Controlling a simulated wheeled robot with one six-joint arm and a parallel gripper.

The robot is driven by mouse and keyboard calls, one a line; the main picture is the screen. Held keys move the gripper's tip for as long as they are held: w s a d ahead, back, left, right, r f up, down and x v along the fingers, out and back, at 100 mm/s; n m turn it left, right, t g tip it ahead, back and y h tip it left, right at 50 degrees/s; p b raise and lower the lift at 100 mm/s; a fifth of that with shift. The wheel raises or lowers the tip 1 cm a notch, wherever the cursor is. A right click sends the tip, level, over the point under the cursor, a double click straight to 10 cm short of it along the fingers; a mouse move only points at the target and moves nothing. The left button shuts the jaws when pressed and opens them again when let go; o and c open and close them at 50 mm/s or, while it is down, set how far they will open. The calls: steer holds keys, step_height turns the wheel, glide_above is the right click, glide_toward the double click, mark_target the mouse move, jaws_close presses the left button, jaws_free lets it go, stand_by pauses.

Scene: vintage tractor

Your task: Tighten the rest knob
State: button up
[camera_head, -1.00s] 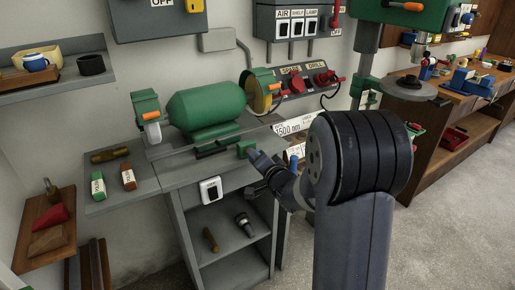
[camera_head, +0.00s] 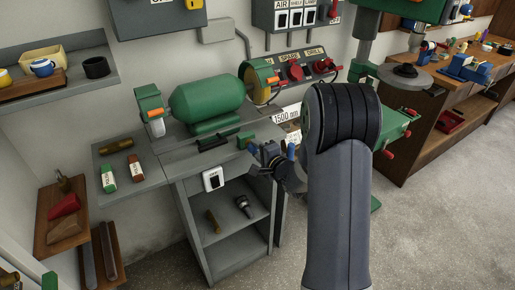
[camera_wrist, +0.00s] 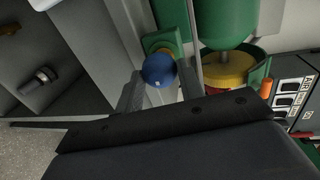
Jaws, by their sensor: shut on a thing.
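The rest knob is a round blue knob (camera_wrist: 158,71) on a green block (camera_wrist: 161,42) at the front edge of the grinder's bench. In the wrist view it sits between the fingers of my gripper (camera_wrist: 161,85), which is shut on it. In the head view my gripper (camera_head: 262,154) is at the bench's front right corner beside the green block (camera_head: 245,139), and the knob is mostly hidden there. The bench grinder (camera_head: 207,97) has a green motor body and stands behind the block.
A green and a brown labelled bar (camera_head: 136,169) lie on the bench's left side. A white switch (camera_head: 213,180) is on the bench front, above a shelf with tools. A red-knobbed panel (camera_head: 300,69) is behind. A green drill press (camera_head: 400,125) stands close right of my arm.

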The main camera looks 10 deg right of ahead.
steer(key=shift+f, duration=0.1)
steer(key=o, duration=1)
steer(key=shift+s, duration=0.1)
steer(key=v, duration=1)
steer(key=shift+s+d+b, duration=0.15)
steer(key=shift+s+b, duration=0.2)
steer(key=shift+b, duration=0.05)
steer(key=shift+w, duration=0.15)
steer(key=p+x, duration=0.1)
steer(key=x, duration=0.9)
steer(key=shift+w, duration=0.35)
steer(key=shift+s+b, duration=0.1)
steer(key=shift+b, duration=0.25)
